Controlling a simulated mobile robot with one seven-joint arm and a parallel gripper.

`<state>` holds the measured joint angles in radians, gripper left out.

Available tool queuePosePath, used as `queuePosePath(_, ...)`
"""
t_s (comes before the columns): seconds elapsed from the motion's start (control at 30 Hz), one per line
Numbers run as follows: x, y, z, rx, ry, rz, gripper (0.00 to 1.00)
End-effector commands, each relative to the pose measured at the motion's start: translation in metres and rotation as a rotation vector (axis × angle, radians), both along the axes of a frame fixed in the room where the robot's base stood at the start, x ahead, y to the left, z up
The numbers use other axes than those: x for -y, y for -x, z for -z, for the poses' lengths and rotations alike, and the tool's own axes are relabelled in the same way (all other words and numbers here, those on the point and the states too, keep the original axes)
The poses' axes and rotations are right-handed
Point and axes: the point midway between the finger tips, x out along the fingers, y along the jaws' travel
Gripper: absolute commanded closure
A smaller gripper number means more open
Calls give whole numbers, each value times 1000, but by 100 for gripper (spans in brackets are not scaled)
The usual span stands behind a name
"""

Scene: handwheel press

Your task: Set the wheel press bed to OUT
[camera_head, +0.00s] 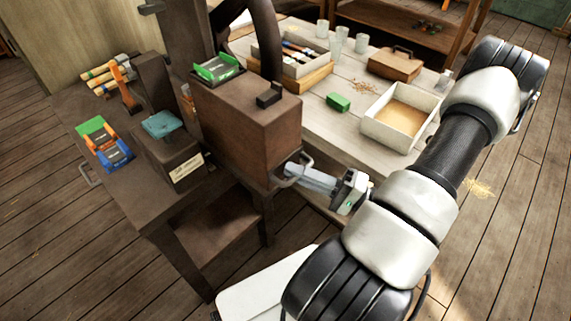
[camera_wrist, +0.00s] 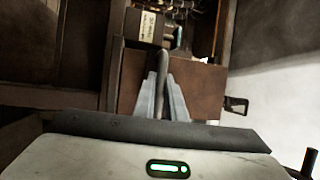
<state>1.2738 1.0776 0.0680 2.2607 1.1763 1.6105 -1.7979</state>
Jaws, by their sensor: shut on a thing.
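The wheel press stands at centre in the head view, with a dark handwheel (camera_head: 268,38) and a large brown block-shaped body (camera_head: 250,125). A grey bar handle (camera_head: 303,160) sticks out low at its right side. My gripper (camera_head: 287,175) is at this handle with its fingers shut. In the wrist view the grey fingers (camera_wrist: 163,98) close around the upright-looking handle bar (camera_wrist: 163,64), in front of a brown panel (camera_wrist: 195,88). The fingers hide part of the handle. The bed itself is not clearly distinguishable, and no position marking is readable.
A dark bench (camera_head: 150,208) carries a labelled brown box (camera_head: 178,165) and blue-orange and green items. Behind the press, a pale table (camera_head: 290,30) holds a white tray (camera_head: 372,128), a green block (camera_head: 338,102), a brown case (camera_head: 394,64) and several glasses. Floor at right is mostly open.

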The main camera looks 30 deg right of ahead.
Motion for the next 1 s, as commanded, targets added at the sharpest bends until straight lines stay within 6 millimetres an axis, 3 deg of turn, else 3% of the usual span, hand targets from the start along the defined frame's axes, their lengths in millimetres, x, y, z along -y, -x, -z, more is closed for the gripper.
queuePosePath(0.3, 5, 17, 1, 0, 2, -2, 100)
queuePosePath(0.7, 7, 21, 1, -4, 2, -1, 100)
queuePosePath(0.73, 7, 21, 1, -4, 2, 0, 86)
queuePosePath(0.83, 7, 20, 1, -3, 1, 1, 71)
queuePosePath(1.0, 6, 19, 1, -2, 1, 0, 71)
